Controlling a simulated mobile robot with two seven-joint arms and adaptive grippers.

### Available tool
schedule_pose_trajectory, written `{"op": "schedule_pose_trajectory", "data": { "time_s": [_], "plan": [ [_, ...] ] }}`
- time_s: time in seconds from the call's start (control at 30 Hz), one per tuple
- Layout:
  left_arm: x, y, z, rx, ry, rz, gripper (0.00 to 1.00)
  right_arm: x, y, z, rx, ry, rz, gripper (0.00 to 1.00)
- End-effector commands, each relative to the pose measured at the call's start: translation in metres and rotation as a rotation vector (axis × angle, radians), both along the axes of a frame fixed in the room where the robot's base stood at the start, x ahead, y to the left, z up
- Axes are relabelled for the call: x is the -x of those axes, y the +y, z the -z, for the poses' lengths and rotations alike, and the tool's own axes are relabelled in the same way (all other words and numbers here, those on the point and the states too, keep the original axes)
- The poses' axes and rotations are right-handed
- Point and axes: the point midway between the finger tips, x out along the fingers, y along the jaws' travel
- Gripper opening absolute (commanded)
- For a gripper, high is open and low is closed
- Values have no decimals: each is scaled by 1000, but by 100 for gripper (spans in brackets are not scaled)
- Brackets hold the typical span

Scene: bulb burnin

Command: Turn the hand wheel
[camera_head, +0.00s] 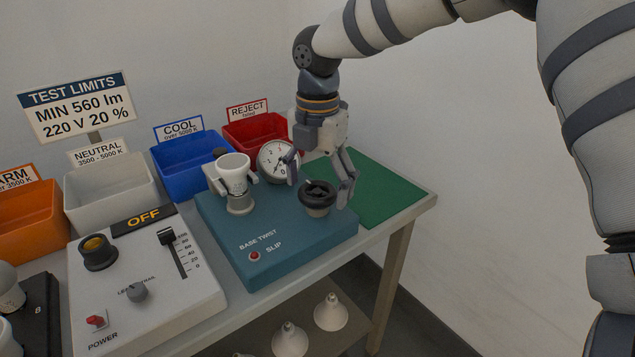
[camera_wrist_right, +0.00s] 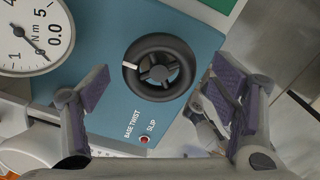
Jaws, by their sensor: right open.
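The black hand wheel (camera_head: 318,190) stands on the right part of the teal base twist unit (camera_head: 300,243). In the right wrist view the hand wheel (camera_wrist_right: 158,68) has spokes, a round hub and a white mark on its left rim. My right gripper (camera_head: 322,190) is open, pointing down over the wheel. In the wrist view its two fingers (camera_wrist_right: 165,110) stand apart, left and right of the wheel, with no visible contact. A white torque dial (camera_head: 277,161) sits behind the wheel; it also shows in the wrist view (camera_wrist_right: 30,35). My left gripper is not in view.
A white bulb holder (camera_head: 236,180) stands left of the wheel. A green mat (camera_head: 385,190) lies clear to the right. Red (camera_head: 250,130), blue (camera_head: 185,172) and white (camera_head: 105,195) bins line the back. A control box (camera_head: 150,285) reading OFF stands at front left. Bulbs (camera_head: 330,313) lie below.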

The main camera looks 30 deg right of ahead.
Motion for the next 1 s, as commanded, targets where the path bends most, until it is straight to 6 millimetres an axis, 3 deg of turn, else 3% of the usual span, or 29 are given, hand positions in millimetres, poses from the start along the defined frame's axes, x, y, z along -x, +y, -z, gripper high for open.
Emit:
{"op": "schedule_pose_trajectory", "data": {
  "time_s": [0.2,0.4,0.43,0.77,1.0],
  "plan": [
    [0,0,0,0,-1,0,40,0,0,0,0,0,0,80],
    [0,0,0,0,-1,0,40,0,0,0,0,0,1,34],
    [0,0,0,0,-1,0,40,0,0,0,0,0,1,31],
    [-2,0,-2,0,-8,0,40,0,0,0,1,0,36,32],
    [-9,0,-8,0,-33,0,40,1,0,-1,1,-1,179,32]
  ]
}}
